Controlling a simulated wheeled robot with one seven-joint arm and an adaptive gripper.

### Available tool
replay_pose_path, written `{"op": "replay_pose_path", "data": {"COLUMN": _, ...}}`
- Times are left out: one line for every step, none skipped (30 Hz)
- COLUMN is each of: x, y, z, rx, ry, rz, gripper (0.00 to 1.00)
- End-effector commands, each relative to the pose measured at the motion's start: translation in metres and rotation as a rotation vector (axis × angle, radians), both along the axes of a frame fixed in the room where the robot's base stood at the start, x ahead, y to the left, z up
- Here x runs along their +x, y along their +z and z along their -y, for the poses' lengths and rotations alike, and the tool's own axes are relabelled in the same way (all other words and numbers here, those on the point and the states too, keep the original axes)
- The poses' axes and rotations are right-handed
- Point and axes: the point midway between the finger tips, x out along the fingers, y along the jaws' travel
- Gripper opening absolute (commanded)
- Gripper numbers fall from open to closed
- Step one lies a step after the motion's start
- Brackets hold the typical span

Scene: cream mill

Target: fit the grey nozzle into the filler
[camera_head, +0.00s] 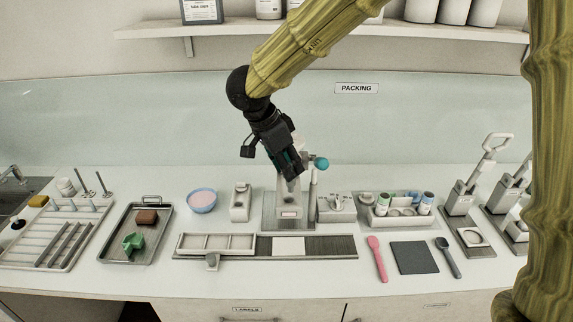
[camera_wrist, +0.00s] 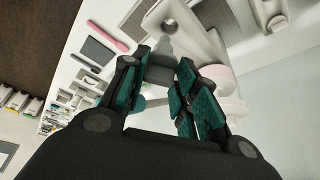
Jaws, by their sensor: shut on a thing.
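The filler (camera_head: 290,212) is a pale upright machine on a grey base at the middle of the counter, with a teal knob (camera_head: 321,163) at its upper right. My gripper (camera_head: 293,174) points down at the top of the filler and covers part of it. In the wrist view, my gripper's teal-padded fingers (camera_wrist: 165,75) are shut on the grey nozzle (camera_wrist: 165,48), whose narrower end points away from the gripper. The nozzle is mostly hidden by the gripper in the head view. Whether it touches the filler, I cannot tell.
A pale strip with a tray (camera_head: 215,244) lies in front of the filler. A blue bowl (camera_head: 202,201) and a tray with a green scoop (camera_head: 133,242) stand left. A pink spatula (camera_head: 377,258), dark mat (camera_head: 414,257) and bottle holder (camera_head: 395,218) lie right.

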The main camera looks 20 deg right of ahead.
Motion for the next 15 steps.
{"op": "replay_pose_path", "data": {"x": 0.002, "y": -0.004, "z": 0.000, "rx": 0.000, "ry": 0.000, "rz": -0.001, "gripper": 0.11}}
{"op": "replay_pose_path", "data": {"x": 0.002, "y": -0.005, "z": 0.000, "rx": 0.000, "ry": 0.000, "rz": -0.001, "gripper": 0.11}}
{"op": "replay_pose_path", "data": {"x": 0.003, "y": -0.007, "z": 0.000, "rx": 0.000, "ry": -0.001, "rz": -0.002, "gripper": 0.11}}
{"op": "replay_pose_path", "data": {"x": 0.004, "y": -0.008, "z": 0.000, "rx": -0.001, "ry": 0.000, "rz": -0.003, "gripper": 0.11}}
{"op": "replay_pose_path", "data": {"x": 0.004, "y": -0.010, "z": 0.000, "rx": 0.000, "ry": 0.000, "rz": -0.003, "gripper": 0.11}}
{"op": "replay_pose_path", "data": {"x": 0.004, "y": -0.011, "z": 0.000, "rx": 0.000, "ry": -0.001, "rz": -0.004, "gripper": 0.11}}
{"op": "replay_pose_path", "data": {"x": 0.004, "y": -0.012, "z": 0.000, "rx": 0.000, "ry": -0.001, "rz": -0.004, "gripper": 0.11}}
{"op": "replay_pose_path", "data": {"x": 0.004, "y": -0.013, "z": 0.000, "rx": 0.000, "ry": -0.001, "rz": -0.004, "gripper": 0.11}}
{"op": "replay_pose_path", "data": {"x": 0.004, "y": -0.014, "z": 0.000, "rx": 0.000, "ry": -0.001, "rz": -0.004, "gripper": 0.11}}
{"op": "replay_pose_path", "data": {"x": 0.004, "y": -0.015, "z": 0.000, "rx": 0.000, "ry": -0.001, "rz": -0.004, "gripper": 0.11}}
{"op": "replay_pose_path", "data": {"x": 0.004, "y": -0.015, "z": 0.000, "rx": 0.000, "ry": 0.000, "rz": -0.003, "gripper": 0.11}}
{"op": "replay_pose_path", "data": {"x": 0.004, "y": -0.016, "z": 0.000, "rx": 0.000, "ry": 0.000, "rz": -0.003, "gripper": 0.11}}
{"op": "replay_pose_path", "data": {"x": 0.004, "y": -0.017, "z": 0.000, "rx": 0.000, "ry": 0.000, "rz": -0.003, "gripper": 0.11}}
{"op": "replay_pose_path", "data": {"x": 0.004, "y": -0.018, "z": 0.000, "rx": 0.000, "ry": 0.000, "rz": -0.003, "gripper": 0.11}}
{"op": "replay_pose_path", "data": {"x": 0.004, "y": -0.019, "z": 0.000, "rx": 0.000, "ry": 0.000, "rz": -0.003, "gripper": 0.11}}
